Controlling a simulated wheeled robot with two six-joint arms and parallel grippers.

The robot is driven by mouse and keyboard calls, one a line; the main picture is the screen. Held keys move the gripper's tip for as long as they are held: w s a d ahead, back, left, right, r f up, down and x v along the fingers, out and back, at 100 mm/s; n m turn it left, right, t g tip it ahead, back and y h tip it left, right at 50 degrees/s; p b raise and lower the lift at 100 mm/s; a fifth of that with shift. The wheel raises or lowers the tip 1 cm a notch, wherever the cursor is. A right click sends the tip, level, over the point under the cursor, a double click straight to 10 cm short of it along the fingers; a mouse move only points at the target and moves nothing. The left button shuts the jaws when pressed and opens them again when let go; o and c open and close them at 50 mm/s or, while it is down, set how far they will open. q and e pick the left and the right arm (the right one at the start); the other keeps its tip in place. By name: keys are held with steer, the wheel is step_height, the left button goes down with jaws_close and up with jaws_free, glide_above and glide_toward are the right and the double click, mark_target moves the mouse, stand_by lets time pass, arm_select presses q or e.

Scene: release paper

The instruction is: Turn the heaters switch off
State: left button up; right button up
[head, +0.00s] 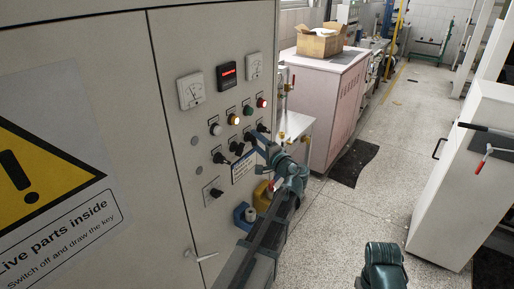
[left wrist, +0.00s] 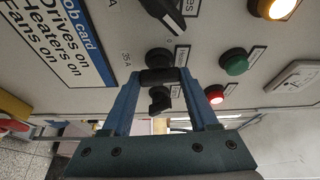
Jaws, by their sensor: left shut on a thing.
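The grey control panel (head: 226,170) carries several black rotary switches below meters and lamps. My left gripper (head: 257,143) reaches its right side from below. Another black switch (left wrist: 160,99) shows between the fingers, and a larger black knob (left wrist: 165,12) is at the top.
A job card (left wrist: 62,42) lists drives, heaters and fans on. A green button (left wrist: 235,65), a lit red lamp (left wrist: 215,96) and an amber lamp (left wrist: 275,8) are near the fingers. A pink cabinet (head: 318,105) stands behind; the floor at right is mostly clear.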

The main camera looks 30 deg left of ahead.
arm_select(q)
steer(key=n+b, duration=0.1)
steer(key=n+y+b, duration=0.1)
steer(key=n, duration=0.1)
steer(key=n+b, duration=0.1)
steer(key=shift+f+n+y, duration=0.3)
steer(key=shift+y, duration=0.1)
steer(key=shift+n+g+y+b, duration=0.4)
steer(key=shift+n+y+b, duration=0.4)
steer(key=shift+n, duration=1.1)
steer(key=shift+r+n, duration=0.1)
steer(key=shift+n, duration=0.2)
steer(key=o, duration=1.4)
steer(key=b+v, duration=0.4)
steer(key=v, duration=0.9)
steer(key=shift+d, duration=0.4)
